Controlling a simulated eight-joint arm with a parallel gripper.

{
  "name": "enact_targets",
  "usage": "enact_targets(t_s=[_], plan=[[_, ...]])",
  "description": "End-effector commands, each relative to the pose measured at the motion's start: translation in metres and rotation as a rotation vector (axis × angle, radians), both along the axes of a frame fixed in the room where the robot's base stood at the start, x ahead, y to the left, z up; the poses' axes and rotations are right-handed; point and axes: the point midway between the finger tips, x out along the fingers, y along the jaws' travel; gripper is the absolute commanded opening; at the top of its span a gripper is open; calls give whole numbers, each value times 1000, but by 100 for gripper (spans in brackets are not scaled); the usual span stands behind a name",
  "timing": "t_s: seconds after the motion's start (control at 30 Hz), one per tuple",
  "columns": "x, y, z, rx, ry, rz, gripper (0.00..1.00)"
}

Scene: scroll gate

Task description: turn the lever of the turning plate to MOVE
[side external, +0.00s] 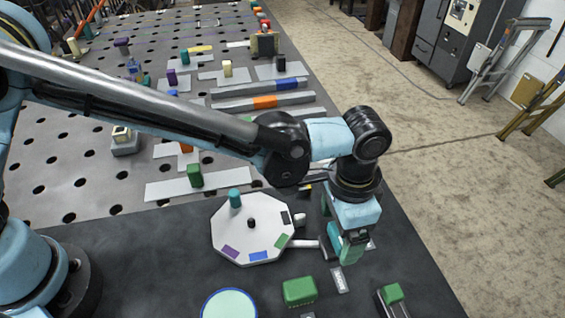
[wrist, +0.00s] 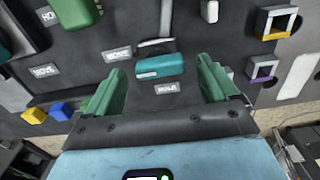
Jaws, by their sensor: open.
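The turning plate (side external: 232,243) is a white octagon on the dark mat, with a dark centre knob, a teal peg (side external: 235,198) and coloured marks near its rim. Its pale lever (side external: 305,243) sticks out right toward my gripper (side external: 345,248). The lever's teal handle (wrist: 160,66) lies between my gripper's two green fingers (wrist: 162,74) in the wrist view. The fingers are open, with gaps to the handle on both sides. Small label plates lie near the handle, one in front (wrist: 166,88) and one beyond (wrist: 118,54); their words are too blurred to read surely.
A green block (side external: 299,291) and a round pale-green disc (side external: 229,305) are at the front. Another green block (side external: 392,293) sits on a dark holder at front right. Behind the plate, a perforated metal table (side external: 100,180) holds strips and several coloured blocks.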

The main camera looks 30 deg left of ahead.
Motion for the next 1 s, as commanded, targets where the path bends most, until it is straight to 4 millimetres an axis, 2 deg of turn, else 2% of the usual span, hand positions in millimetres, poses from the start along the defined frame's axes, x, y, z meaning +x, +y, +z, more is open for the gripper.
enact_targets(t_s=[0.5,0.7,1.0], plan=[[0,0,93,0,0,0,87],[0,0,111,0,0,-1,87],[0,0,115,0,0,-1,87]])
